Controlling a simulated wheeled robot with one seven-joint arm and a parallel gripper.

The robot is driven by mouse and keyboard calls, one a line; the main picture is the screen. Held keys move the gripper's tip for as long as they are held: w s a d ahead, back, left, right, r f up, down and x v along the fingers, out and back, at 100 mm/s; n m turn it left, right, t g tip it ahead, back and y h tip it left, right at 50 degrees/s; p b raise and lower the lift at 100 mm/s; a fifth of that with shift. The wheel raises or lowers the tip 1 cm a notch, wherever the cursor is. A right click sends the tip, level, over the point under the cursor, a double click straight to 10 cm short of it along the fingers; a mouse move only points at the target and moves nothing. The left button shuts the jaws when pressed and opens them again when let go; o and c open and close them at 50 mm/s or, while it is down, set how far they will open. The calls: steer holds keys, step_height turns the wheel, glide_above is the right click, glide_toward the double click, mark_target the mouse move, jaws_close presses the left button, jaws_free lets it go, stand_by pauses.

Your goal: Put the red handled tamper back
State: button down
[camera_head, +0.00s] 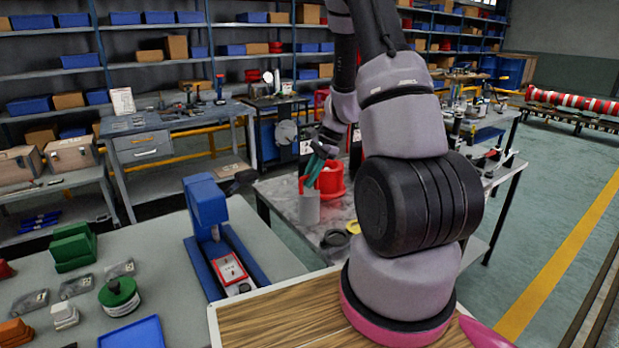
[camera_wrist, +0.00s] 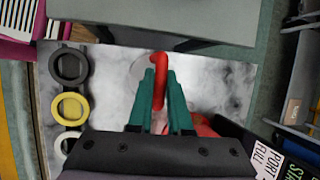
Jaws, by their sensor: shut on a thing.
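My gripper (camera_head: 317,165) has teal fingers and is over the grey-topped table (camera_head: 285,190) in the middle of the head view. In the wrist view, the gripper (camera_wrist: 161,76) is shut on the red handled tamper (camera_wrist: 159,92), whose bent red handle shows between the fingers. The tamper's lower part is hidden. A pale round shape (camera_wrist: 139,66) shows beside the handle in the wrist view. A red container (camera_head: 331,181) is right behind the fingers.
A dark ring (camera_wrist: 69,66), a yellow ring (camera_wrist: 70,108) and a pale ring (camera_wrist: 67,144) lie left of my gripper in the wrist view. A black lettered box (camera_wrist: 260,150) is at lower right. A blue press (camera_head: 206,208) stands on the near table in the head view.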

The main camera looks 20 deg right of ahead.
steer(key=c, duration=0.8)
jaws_free()
steer(key=shift+c, duration=0.2)
steer(key=v, duration=1.2)
steer(key=s+a+r+n+t+h, duration=0.1)
steer(key=s+a+r+n, duration=0.25)
steer(key=r, duration=0.35)
steer(key=s+a+r+n+t, duration=0.1)
steer(key=s+a+r+n, duration=0.2)
steer(key=r, duration=0.4)
steer(key=s+a+r+n+t+h, duration=0.1)
steer(key=s+a+r+n+t, duration=0.1)
steer(key=s, duration=0.4)
steer(key=s+a+r+n+t, duration=0.2)
steer(key=s+a+r+n, duration=0.1)
steer(key=s, duration=0.4)
step_height(320, 180, up, 2)
steer(key=shift+a+r+h, duration=0.2)
steer(key=shift+a+h, duration=0.2)
steer(key=shift+a, duration=0.4)
